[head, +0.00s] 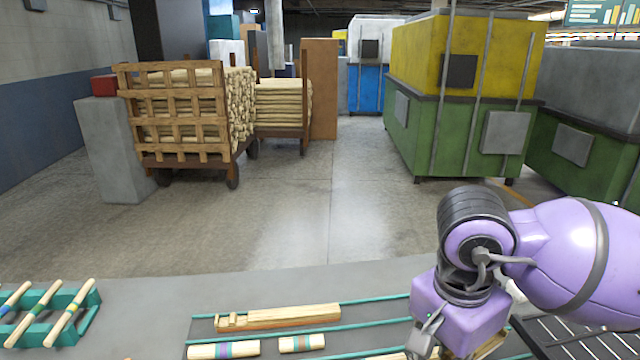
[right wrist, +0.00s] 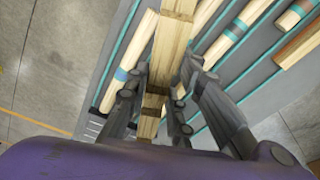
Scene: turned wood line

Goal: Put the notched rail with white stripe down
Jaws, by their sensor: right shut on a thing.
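My right gripper (right wrist: 165,78) is shut on a pale wooden rail (right wrist: 168,50) in the right wrist view. The rail runs lengthwise between the fingers, with a step or notch near them. I cannot make out a white stripe on it; part of it is hidden by the fingers. In the head view my right gripper (head: 428,338) points down at the lower right over the work table, its fingertips mostly out of sight. Whether the held rail touches the table I cannot tell. My left gripper is not in view.
Another notched wooden piece (head: 278,317) lies on the grey table between teal strips. Striped round pieces (head: 223,349) (head: 301,343) lie in front of it. A teal rack (head: 88,318) with striped sticks stands at the left. A dark wire rack (head: 575,340) is at the right.

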